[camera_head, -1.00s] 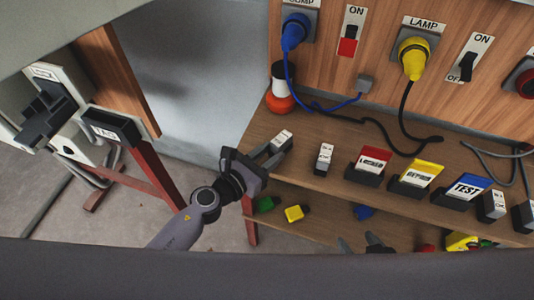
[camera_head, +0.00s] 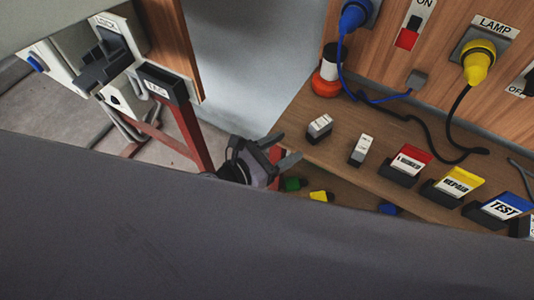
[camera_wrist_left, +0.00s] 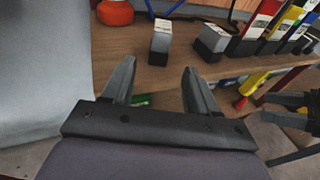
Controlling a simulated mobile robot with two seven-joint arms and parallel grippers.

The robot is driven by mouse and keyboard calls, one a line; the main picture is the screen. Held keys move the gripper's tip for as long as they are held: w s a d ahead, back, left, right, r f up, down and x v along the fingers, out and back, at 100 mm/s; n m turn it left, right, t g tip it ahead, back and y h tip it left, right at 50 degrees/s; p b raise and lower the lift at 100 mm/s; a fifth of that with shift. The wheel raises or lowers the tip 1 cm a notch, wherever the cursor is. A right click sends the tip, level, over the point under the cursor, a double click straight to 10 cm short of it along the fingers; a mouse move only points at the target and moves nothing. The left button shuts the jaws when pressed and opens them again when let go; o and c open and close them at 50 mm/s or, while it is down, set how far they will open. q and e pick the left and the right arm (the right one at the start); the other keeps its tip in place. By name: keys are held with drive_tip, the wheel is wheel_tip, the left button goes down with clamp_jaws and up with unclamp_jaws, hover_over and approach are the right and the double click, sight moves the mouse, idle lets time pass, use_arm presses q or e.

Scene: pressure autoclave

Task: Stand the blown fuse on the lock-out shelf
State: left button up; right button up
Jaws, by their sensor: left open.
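Two small grey blocks with white labels stand on the wooden shelf (camera_head: 340,165): a left one (camera_head: 320,127) and a right one (camera_head: 362,150). I cannot read which is the blown fuse. In the left wrist view the left block (camera_wrist_left: 160,42) stands upright ahead of my fingertips, with the right block (camera_wrist_left: 211,42) beside it. My left gripper (camera_head: 288,148) is open and empty at the shelf's left front edge, apart from both blocks. My right gripper (camera_wrist_left: 268,108) shows only at the right of the left wrist view, fingers apart.
Red, yellow and blue tag holders (camera_head: 455,185) stand right of the blocks. An orange-and-black object (camera_head: 326,78) and cables lie behind. Coloured pieces (camera_head: 318,196) are below. A panel marked LOCK (camera_head: 115,45) and a dark box (camera_head: 163,82) stand left.

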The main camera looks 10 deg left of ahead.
use_arm(q)
drive_tip(key=s+a+f+m+g+y, duration=0.1)
drive_tip(key=s+a+f+m+y, duration=0.3)
drive_tip(key=m, duration=1.1)
drive_tip(key=s+a+f+m+g+y, duration=0.1)
drive_tip(key=s+a+f+m+y, duration=0.3)
drive_tip(key=s+a+m, duration=0.5)
drive_tip(key=a+f+m, duration=0.1)
drive_tip(key=a+m, duration=0.1)
drive_tip(key=m, duration=0.4)
drive_tip(key=shift+y, duration=0.3)
